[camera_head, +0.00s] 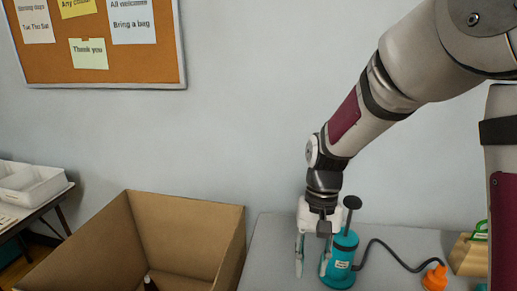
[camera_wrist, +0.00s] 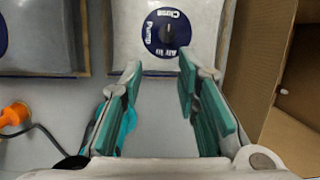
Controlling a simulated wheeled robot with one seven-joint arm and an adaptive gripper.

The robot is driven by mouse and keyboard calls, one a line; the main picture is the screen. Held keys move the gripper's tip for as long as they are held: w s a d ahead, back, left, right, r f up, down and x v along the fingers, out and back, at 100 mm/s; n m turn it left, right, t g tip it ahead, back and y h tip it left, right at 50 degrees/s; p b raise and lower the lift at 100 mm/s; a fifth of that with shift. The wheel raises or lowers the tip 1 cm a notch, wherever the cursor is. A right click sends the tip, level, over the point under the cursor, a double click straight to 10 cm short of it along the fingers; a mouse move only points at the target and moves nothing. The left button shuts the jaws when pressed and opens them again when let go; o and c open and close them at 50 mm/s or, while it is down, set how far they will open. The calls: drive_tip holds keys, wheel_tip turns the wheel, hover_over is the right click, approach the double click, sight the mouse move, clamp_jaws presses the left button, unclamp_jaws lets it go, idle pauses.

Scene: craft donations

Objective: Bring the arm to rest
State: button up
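My arm reaches down from the upper right in the head view. My gripper (camera_head: 312,267) points down over the grey table (camera_head: 268,258), just left of the teal hand pump (camera_head: 341,263). In the wrist view my gripper (camera_wrist: 159,75) has its two teal-padded fingers apart, with nothing held between them. The pump (camera_wrist: 127,125) is partly hidden behind the left finger there. A pale bag with a round dark-blue valve (camera_wrist: 166,32) lies beyond the fingertips. I cannot tell the exact height of the fingers above the table.
A large open cardboard box (camera_head: 185,235) stands left of the table; its wall (camera_wrist: 262,60) shows at right in the wrist view. A black hose runs from the pump to an orange nozzle (camera_head: 435,278). A wooden block (camera_head: 466,256) stands at right. Another bag (camera_wrist: 40,35) lies alongside.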

drive_tip(key=s+d+r+n+t, duration=0.1)
drive_tip(key=s+d+r+t, duration=0.2)
drive_tip(key=s+r, duration=0.4)
drive_tip(key=s+d+r+t+h, duration=0.1)
drive_tip(key=s+d+r+t, duration=0.3)
drive_tip(key=s+r, duration=0.4)
drive_tip(key=shift+s+d+n, duration=0.35)
drive_tip(key=shift+s+n, duration=0.05)
drive_tip(key=shift+s, duration=0.35)
